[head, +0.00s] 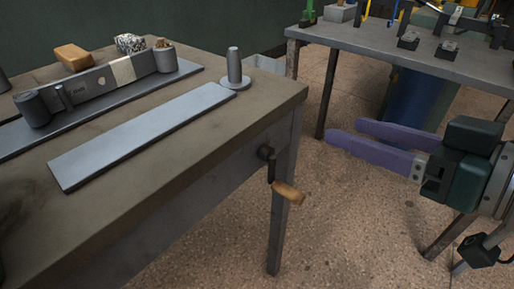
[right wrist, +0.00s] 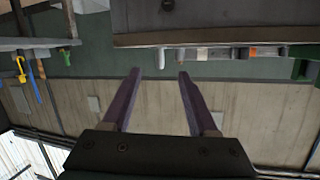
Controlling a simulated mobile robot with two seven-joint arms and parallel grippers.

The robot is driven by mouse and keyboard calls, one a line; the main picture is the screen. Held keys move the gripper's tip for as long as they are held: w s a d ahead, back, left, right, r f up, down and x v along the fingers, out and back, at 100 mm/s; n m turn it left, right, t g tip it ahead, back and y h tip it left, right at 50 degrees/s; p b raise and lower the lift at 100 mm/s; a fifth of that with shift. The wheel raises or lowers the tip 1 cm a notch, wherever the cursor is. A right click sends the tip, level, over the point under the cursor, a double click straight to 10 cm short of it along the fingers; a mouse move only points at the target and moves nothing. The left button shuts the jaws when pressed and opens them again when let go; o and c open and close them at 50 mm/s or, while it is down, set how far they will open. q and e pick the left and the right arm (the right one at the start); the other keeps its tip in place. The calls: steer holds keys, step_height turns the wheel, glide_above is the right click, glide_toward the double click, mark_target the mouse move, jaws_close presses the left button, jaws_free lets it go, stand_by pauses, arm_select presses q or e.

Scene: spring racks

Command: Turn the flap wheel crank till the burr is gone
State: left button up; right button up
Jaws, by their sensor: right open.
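The crank (head: 267,156) sticks out from the side of the near workbench, close to its right front leg. Its dark arm hangs down and ends in a wooden handle (head: 289,193). My right gripper (head: 344,129) is open and empty, to the right of the crank and apart from it. Its two purple fingers point left in the head view and also show spread in the right wrist view (right wrist: 159,73). I cannot tell the flap wheel or the burr for sure. My left gripper is not in view.
The workbench (head: 200,160) carries a flat grey bar (head: 145,135), an upright metal post (head: 234,66), a long metal fixture (head: 95,84) and a wooden block (head: 73,57). A second table (head: 430,62) with small parts stands behind right. A blue bin (head: 410,98) stands under it.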

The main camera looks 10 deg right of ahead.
mark_target(274, 183)
step_height(274, 183, down, 19)
steer(key=d+n+y+b, duration=0.2)
steer(key=y+b, duration=0.3)
steer(key=b, duration=1.6)
steer(key=shift+t, duration=0.3)
steer(key=shift+b+x, duration=1.65)
steer(key=shift+x, duration=3.55)
steer(key=shift+s+r, duration=0.1)
steer(key=c, duration=0.9)
jaws_close()
